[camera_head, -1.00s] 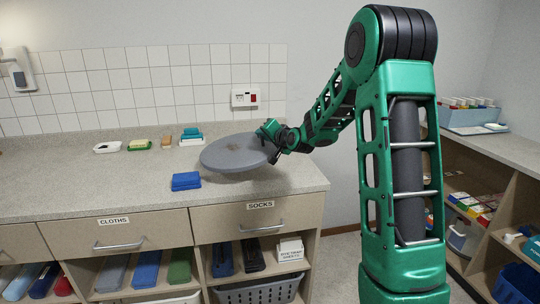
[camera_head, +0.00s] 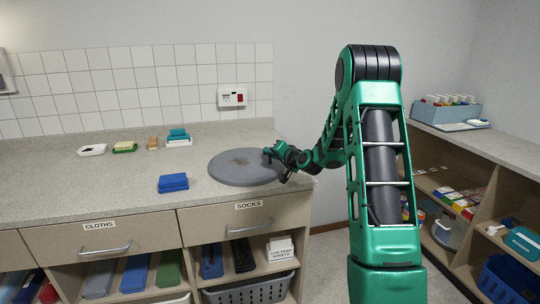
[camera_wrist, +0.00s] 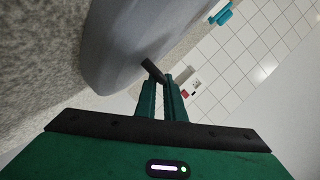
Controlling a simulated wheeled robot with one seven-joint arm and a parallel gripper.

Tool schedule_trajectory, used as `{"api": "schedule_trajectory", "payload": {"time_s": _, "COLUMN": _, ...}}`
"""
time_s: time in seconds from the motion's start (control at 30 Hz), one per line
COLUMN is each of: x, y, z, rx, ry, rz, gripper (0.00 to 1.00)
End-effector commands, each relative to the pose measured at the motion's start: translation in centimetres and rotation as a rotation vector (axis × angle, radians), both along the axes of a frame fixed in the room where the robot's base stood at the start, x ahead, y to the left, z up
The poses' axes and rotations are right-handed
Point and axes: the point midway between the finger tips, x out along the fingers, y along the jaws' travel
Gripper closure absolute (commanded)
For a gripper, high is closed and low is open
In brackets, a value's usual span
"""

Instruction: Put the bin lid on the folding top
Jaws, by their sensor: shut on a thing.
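The bin lid (camera_head: 235,171) is a flat grey disc at the right end of the folding top, the speckled grey counter (camera_head: 110,188). My gripper (camera_head: 271,155) is shut on the lid's handle at its right side. In the wrist view the fingers (camera_wrist: 160,76) close on a short dark piece at the lid, and the grey lid (camera_wrist: 115,40) fills the upper middle. The lid lies nearly level, at or just above the counter surface; I cannot tell whether it touches. The lid hides the counter beneath it.
A folded blue cloth (camera_head: 173,183) lies left of the lid. A white dish (camera_head: 91,150), a green sponge tray (camera_head: 125,147), a brown item (camera_head: 152,143) and teal cloths (camera_head: 178,136) stand at the back. The counter's left and front are clear. A shelf unit (camera_head: 470,150) stands at right.

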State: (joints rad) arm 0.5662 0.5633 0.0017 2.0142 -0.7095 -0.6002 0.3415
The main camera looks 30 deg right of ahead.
Motion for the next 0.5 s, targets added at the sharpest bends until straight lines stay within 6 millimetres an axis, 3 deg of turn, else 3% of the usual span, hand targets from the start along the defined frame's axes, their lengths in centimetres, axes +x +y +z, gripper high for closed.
{"api": "schedule_trajectory", "payload": {"time_s": 0.17, "x": -0.01, "y": 0.01, "z": 0.00, "rx": -0.001, "ry": 0.000, "rz": 0.000, "gripper": 1.00}}
{"api": "schedule_trajectory", "payload": {"time_s": 0.2, "x": -0.03, "y": 0.00, "z": -0.06, "rx": -0.001, "ry": 0.001, "rz": 0.000, "gripper": 0.82}}
{"api": "schedule_trajectory", "payload": {"time_s": 0.27, "x": -0.03, "y": -0.01, "z": -0.05, "rx": -0.001, "ry": 0.001, "rz": 0.000, "gripper": 0.72}}
{"api": "schedule_trajectory", "payload": {"time_s": 0.5, "x": -0.08, "y": -0.10, "z": -0.02, "rx": 0.000, "ry": 0.001, "rz": -0.001, "gripper": 0.72}}
